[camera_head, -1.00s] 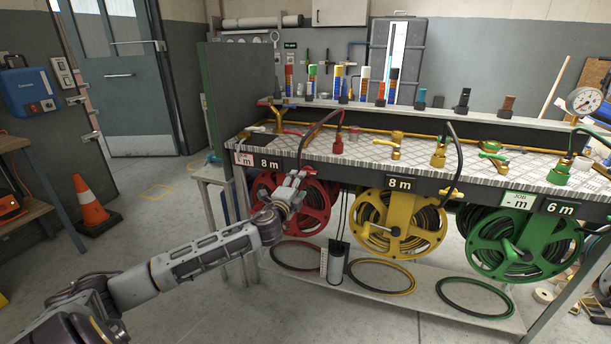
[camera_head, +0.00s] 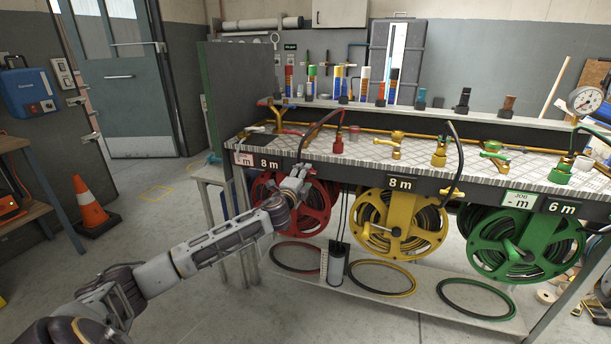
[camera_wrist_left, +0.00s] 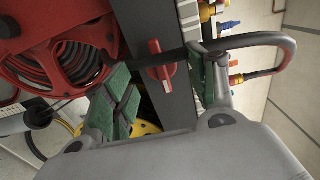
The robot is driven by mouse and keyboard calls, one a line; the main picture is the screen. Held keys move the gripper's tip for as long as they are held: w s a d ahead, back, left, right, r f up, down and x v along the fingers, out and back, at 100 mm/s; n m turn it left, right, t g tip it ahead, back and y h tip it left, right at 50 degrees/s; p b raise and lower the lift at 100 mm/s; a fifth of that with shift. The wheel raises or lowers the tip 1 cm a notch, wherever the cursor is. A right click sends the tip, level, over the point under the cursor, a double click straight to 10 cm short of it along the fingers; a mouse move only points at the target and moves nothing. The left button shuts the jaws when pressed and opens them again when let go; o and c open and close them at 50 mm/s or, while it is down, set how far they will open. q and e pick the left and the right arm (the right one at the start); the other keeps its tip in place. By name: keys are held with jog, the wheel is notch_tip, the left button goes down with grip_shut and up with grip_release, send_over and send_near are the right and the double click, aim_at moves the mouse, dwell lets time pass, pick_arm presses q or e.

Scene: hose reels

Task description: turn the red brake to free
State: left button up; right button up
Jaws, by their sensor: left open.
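The red reel also shows in the left wrist view (camera_wrist_left: 85,50). My right gripper is not in view.
A dark hose (camera_wrist_left: 265,38) arches beside the fingers in the left wrist view. A yellow reel (camera_head: 377,238) and a green reel (camera_head: 486,246) hang to the right. Brass valves and fittings stand on the bench top (camera_head: 355,152). An orange cone (camera_head: 90,208) stands at left.

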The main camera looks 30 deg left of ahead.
pick_arm(q)
jog(key=x, duration=0.3)
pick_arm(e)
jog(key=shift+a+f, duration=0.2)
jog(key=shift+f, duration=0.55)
pick_arm(q)
jog(key=c, duration=1)
